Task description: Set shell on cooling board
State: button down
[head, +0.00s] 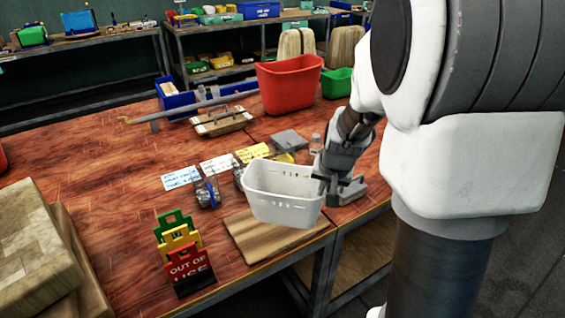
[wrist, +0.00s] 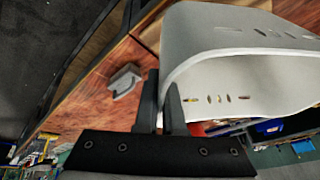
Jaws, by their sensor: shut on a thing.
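The shell appears to be the white slotted bin (head: 285,205), upright near the table's front edge. My gripper (head: 326,186) is shut on its right wall near the rim. In the wrist view, the fingers (wrist: 168,108) pinch the edge of the white wall, and the bin (wrist: 230,60) fills the upper right. A flat light-wood board (head: 258,236), seemingly the cooling board, lies beneath and in front of the bin, which hides its back part. I cannot tell whether the bin's bottom touches the board.
A red, yellow and green sign stand (head: 182,255) is left of the board. A small clamp-like device (head: 207,192) and note cards (head: 218,164) lie behind. A grey block (head: 350,190) is right of my gripper. A red bin (head: 289,84) stands further back. The table's middle left is clear.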

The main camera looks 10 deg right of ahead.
aim_at(312, 185)
jog(key=w+f, duration=0.1)
jog(key=w+a+f, duration=0.1)
jog(key=w, duration=0.1)
jog(key=w+f, duration=0.1)
jog(key=w, duration=0.1)
jog(key=shift+a+f, duration=0.1)
jog(key=shift+a, duration=0.15)
jog(key=shift+f+b, duration=0.55)
jog(key=shift+f, duration=1.4)
jog(key=shift+f, duration=0.15)
jog(key=c, duration=1)
grip_release()
